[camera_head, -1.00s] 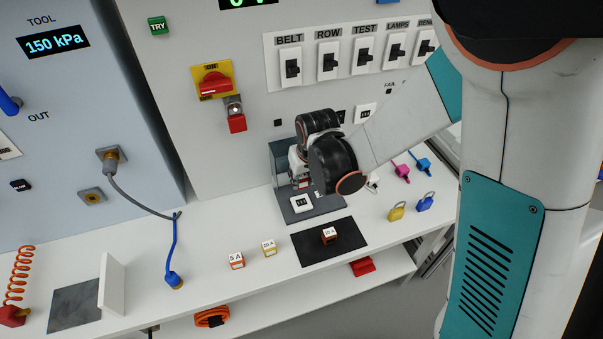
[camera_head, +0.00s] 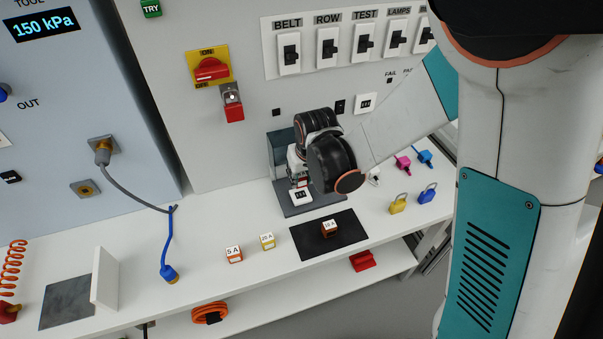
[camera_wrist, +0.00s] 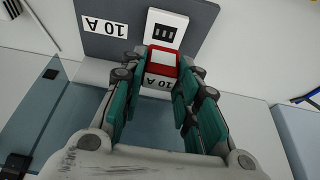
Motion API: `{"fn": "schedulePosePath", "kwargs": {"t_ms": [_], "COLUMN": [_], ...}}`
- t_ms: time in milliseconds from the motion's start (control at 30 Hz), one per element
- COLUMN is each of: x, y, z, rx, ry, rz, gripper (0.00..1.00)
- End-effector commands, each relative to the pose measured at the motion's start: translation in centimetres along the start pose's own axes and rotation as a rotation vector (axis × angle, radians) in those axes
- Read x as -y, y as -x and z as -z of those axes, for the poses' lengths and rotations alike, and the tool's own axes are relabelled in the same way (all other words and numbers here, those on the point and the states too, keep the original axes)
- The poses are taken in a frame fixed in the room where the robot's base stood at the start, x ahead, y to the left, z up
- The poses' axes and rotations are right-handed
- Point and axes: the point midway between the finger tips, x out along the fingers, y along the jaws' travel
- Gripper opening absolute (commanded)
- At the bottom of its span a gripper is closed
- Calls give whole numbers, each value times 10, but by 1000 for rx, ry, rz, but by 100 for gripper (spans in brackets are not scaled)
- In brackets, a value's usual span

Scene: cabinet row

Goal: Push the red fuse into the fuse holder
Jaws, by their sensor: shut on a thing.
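The red fuse (camera_wrist: 163,60) is held between the teal fingers of my gripper (camera_wrist: 160,90) in the wrist view. It has a white face and a "10 A" label turned toward the camera. The white fuse holder (camera_wrist: 180,22) with black slots lies just beyond the fuse on a grey plate (camera_wrist: 84,45), which also bears a "10 A" label. In the head view my gripper (camera_head: 297,168) is above the back edge of the fuse holder (camera_head: 301,197), and my wrist hides part of it. I cannot tell whether fuse and holder touch.
A see-through panel (camera_wrist: 50,110) stands beside the gripper. Loose fuses marked 5 A (camera_head: 234,255) and another (camera_head: 267,242) stand on the bench, and one (camera_head: 330,229) is on a black mat (camera_head: 345,240). Yellow (camera_head: 398,204) and blue (camera_head: 427,195) padlocks lie at right.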

Motion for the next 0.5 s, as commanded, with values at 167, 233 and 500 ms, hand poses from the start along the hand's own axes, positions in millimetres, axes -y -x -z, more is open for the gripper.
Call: {"fn": "schedulePosePath", "kwargs": {"t_ms": [167,233,500], "x": [0,0,0], "y": [-15,-20,-37], "z": [-6,-7,-13], "rx": [0,0,0], "ry": [0,0,0], "rz": [0,0,0], "gripper": [1,1,1]}}
